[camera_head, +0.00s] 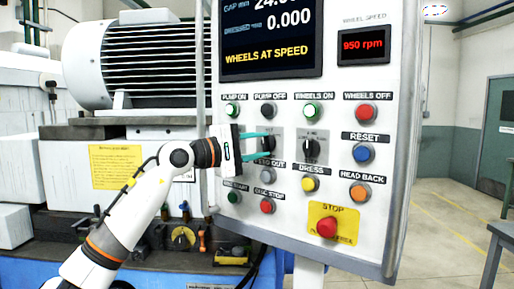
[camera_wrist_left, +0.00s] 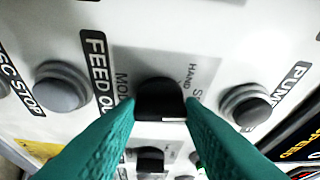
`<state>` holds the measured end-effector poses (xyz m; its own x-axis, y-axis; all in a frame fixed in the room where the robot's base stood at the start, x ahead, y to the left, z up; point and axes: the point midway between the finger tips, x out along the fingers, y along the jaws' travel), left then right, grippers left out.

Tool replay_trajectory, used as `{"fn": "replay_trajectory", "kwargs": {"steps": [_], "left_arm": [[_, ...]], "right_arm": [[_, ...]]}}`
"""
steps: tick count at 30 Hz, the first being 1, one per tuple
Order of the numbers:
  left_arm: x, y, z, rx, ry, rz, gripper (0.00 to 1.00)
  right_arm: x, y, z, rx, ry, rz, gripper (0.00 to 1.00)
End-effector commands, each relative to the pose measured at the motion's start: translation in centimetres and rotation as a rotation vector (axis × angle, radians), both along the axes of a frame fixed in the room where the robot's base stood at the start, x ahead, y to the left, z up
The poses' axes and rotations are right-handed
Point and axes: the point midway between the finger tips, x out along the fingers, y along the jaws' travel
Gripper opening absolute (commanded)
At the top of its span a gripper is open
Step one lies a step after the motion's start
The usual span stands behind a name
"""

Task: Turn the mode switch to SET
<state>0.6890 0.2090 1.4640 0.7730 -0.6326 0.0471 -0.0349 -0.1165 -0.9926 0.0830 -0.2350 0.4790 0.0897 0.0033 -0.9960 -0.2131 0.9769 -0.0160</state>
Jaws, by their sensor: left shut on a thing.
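The mode switch is a black knob (camera_wrist_left: 160,97) on a grey plate lettered MOD, HAND and a partly hidden word starting with S. In the head view the switch (camera_head: 268,144) sits below the PUMP OFF button, mostly covered by my fingers. My left gripper (camera_head: 271,143) reaches in from the left with its teal fingers on both sides of the knob, shut on it. In the wrist view the two fingers flank the knob, and a white mark shows on its edge. I cannot tell which position it is set to. My right gripper is not in view.
A second black selector (camera_head: 311,150) is just right of the mode switch. Around it are the PUMP OFF button (camera_head: 268,111), the FEED OUT button (camera_head: 267,174), the yellow DRESS button (camera_head: 310,184) and the red STOP button (camera_head: 327,227). A display (camera_head: 270,40) reads WHEELS AT SPEED.

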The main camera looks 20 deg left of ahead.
Motion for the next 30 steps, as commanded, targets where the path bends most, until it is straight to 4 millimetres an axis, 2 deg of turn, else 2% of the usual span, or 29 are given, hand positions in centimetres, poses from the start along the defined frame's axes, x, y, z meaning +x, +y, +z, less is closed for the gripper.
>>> {"fn": "replay_trajectory", "kwargs": {"steps": [9,24,25,28,30], "left_arm": [[0.01,-0.04,0.03,0.103,-0.029,0.0,0.12],[0.01,-0.09,-0.08,0.12,-0.033,-0.001,0.12],[0.01,-0.09,-0.08,0.12,-0.033,-0.001,0.39],[0.01,-0.08,-0.05,0.118,-0.033,-0.001,0.56],[0.01,-0.07,-0.02,0.118,-0.033,-0.001,0.56]], "right_arm": [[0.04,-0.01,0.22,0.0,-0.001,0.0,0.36],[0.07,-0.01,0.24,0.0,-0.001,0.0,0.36],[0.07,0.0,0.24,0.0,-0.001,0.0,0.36],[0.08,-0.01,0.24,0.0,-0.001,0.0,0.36],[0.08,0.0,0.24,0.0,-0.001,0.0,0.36]]}}
